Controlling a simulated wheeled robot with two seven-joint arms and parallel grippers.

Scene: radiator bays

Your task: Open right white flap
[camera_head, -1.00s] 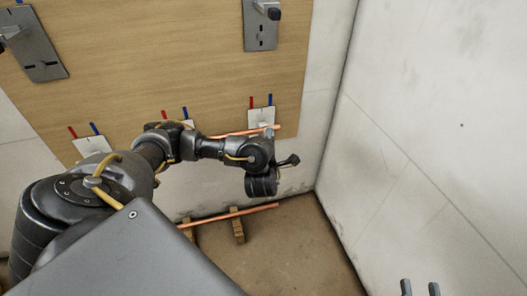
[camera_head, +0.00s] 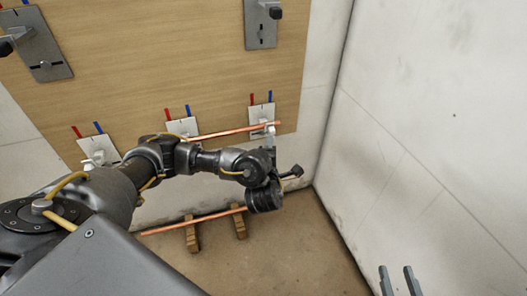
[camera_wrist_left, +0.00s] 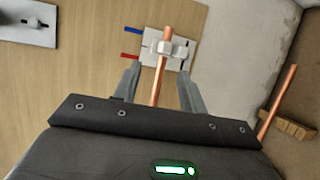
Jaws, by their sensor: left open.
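The right white flap (camera_wrist_left: 168,47) is a small white clip on a white plate, with a copper pipe (camera_wrist_left: 162,75) running through it. I cannot tell whether it is open or shut. In the head view its plate (camera_head: 262,112) is at the lower right of the wooden board. My left gripper (camera_wrist_left: 157,88) is open, its fingers on either side of the pipe, just short of the plate. In the head view that gripper is mostly hidden behind its wrist. My right gripper (camera_head: 399,281) is open and empty at the bottom right.
Two more white plates, a middle one (camera_head: 183,128) and a left one (camera_head: 98,149), sit along the board's lower edge. A second copper pipe (camera_head: 215,216) lies on wooden blocks (camera_head: 239,226) on the floor. A bare white wall (camera_head: 430,120) closes the right side.

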